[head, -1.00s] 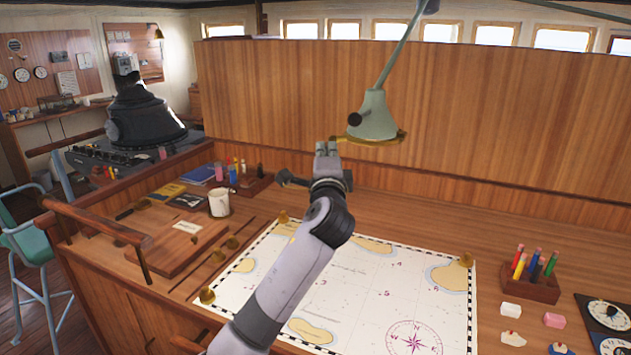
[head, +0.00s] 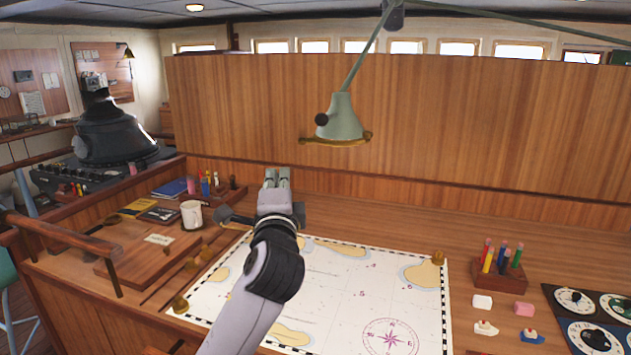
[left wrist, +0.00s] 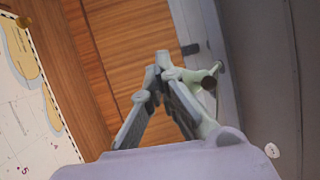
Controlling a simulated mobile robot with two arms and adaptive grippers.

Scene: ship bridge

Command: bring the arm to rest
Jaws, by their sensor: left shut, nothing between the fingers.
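My left gripper (head: 277,178) is shut and empty. It is raised above the back edge of the chart, with its fingers toward the wooden partition. In the left wrist view its fingertips (left wrist: 163,65) meet, with nothing between them. The green lamp also shows there, behind the fingers. My right gripper is not in view.
The chart (head: 335,290) lies on the desk. The green lamp (head: 340,115) hangs to the right of and above the gripper. A white mug (head: 191,215) stands to the left. A pencil holder (head: 500,273), erasers and dials are on the right. The wooden partition (head: 450,130) closes off the back.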

